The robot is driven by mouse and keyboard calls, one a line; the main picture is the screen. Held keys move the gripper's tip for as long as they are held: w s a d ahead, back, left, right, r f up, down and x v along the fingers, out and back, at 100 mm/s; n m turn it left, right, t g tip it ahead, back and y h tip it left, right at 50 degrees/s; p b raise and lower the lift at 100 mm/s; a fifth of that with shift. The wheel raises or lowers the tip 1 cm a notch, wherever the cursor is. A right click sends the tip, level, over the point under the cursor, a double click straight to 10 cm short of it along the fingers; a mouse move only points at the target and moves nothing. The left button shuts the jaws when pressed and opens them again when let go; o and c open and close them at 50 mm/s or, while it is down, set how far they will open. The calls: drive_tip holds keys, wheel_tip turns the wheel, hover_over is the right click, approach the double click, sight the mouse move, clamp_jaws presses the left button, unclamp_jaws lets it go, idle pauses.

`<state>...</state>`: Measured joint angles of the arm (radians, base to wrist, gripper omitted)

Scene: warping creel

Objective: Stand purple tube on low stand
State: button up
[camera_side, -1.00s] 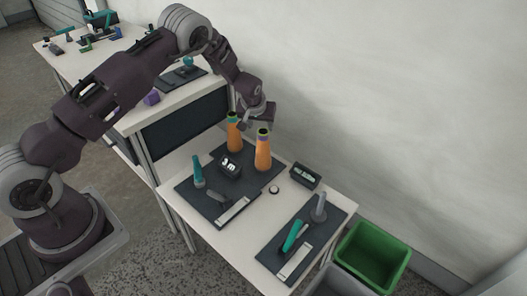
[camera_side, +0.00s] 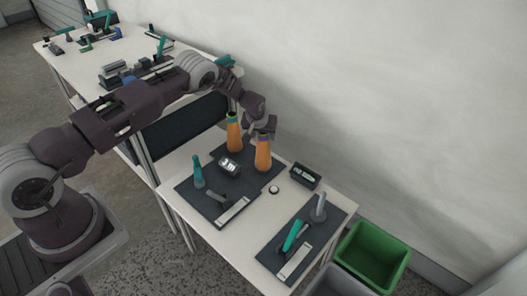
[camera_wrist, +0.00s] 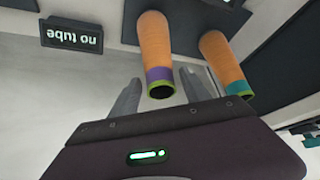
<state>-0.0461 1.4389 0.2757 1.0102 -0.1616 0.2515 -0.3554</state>
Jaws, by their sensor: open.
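The purple-banded tube, an orange cone (camera_side: 263,154), stands upright at the right rear of the left dark mat. In the wrist view its purple-banded, open end (camera_wrist: 158,77) lies between my fingers, with gaps visible on both sides. My gripper (camera_wrist: 160,88) is open and empty; in the side view it is at the top of this cone (camera_side: 268,132). A similar cone with a teal band (camera_side: 233,134) stands to its left and also shows in the wrist view (camera_wrist: 222,62). I cannot tell which of the small holders is the low stand.
A teal upright post (camera_side: 198,172) and a dark tilted one (camera_side: 216,198) are on the left mat. The right mat has a grey post (camera_side: 319,208) and a teal tilted one (camera_side: 291,236). A display reads "no tube" (camera_wrist: 72,36). A green bin (camera_side: 372,255) stands right.

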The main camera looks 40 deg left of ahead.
clamp_jaws()
drive_tip(key=shift+r, duration=0.15)
drive_tip(key=shift+r, duration=0.45)
wheel_tip(320, 180, up, 14)
idle(0.8)
